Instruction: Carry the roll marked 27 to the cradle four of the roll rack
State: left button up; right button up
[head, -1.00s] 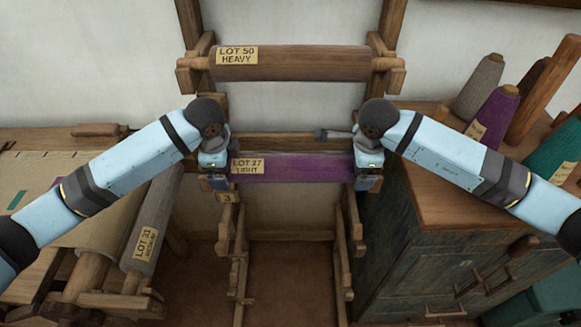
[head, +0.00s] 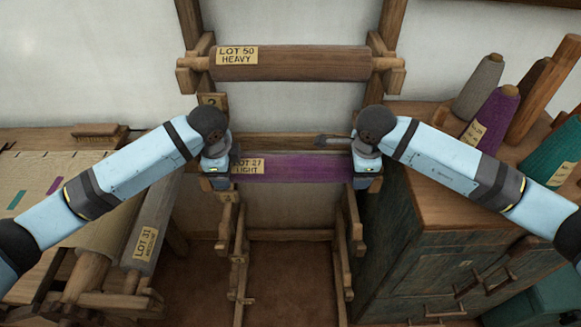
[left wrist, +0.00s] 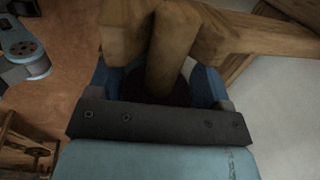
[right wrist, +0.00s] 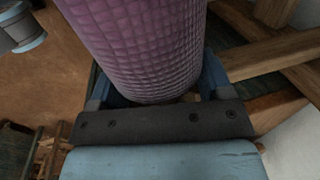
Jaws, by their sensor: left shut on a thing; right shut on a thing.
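The roll marked LOT 27 LIGHT (head: 300,168) is purple, with its tag at the left end. It lies level across the roll rack (head: 242,225), below the LOT 50 roll. My left gripper (head: 216,180) is shut on its left end, where the left wrist view shows a wooden piece between the fingers. My right gripper (head: 366,178) is shut on its right end; the quilted purple roll fills the right wrist view (right wrist: 140,45). I cannot tell whether the roll touches a cradle. Lower rack arms show empty, with small tags (head: 240,258) too small to read.
The LOT 50 HEAVY roll (head: 290,63) rests in the top cradle. A 2 tag (head: 212,99) is on the left post. A loom with the LOT 31 roll (head: 148,235) stands left. A wooden cabinet (head: 460,215) with yarn cones (head: 493,115) stands close on the right.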

pick_arm(q)
jog(key=shift+r, duration=0.2)
pick_arm(e)
jog(key=shift+r, duration=0.25)
